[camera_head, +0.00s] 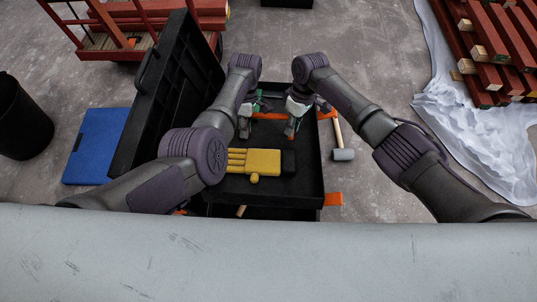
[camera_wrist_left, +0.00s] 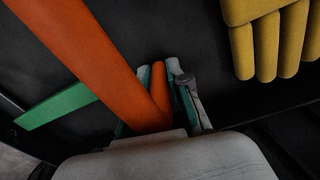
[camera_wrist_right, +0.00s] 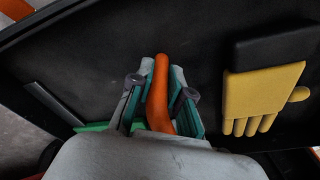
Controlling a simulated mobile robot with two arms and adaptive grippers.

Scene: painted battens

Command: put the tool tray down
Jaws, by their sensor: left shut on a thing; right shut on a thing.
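The black tool tray (camera_head: 305,175) is in the middle of the head view, over the black toolbox (camera_head: 270,213). I cannot tell whether it hangs above the box or rests on it. A yellow glove with a black cuff (camera_head: 262,162) lies in the tray. My left gripper (camera_head: 244,130) is shut on an orange bar (camera_wrist_left: 105,60), which looks like the tray's handle. My right gripper (camera_head: 291,132) is shut on an orange bent piece (camera_wrist_right: 159,90), apparently the same handle. A green strip (camera_wrist_left: 55,105) shows beside the bar in the left wrist view. The fingers partly hide the handle.
The box's raised lid (camera_head: 165,95) stands left, with a blue case (camera_head: 96,145) and a black bin (camera_head: 20,115) beyond. A hammer (camera_head: 342,154) lies right of the tray. A red cart (camera_head: 130,28) is behind; red battens (camera_head: 500,50) lie on a white sheet (camera_head: 450,120) at right.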

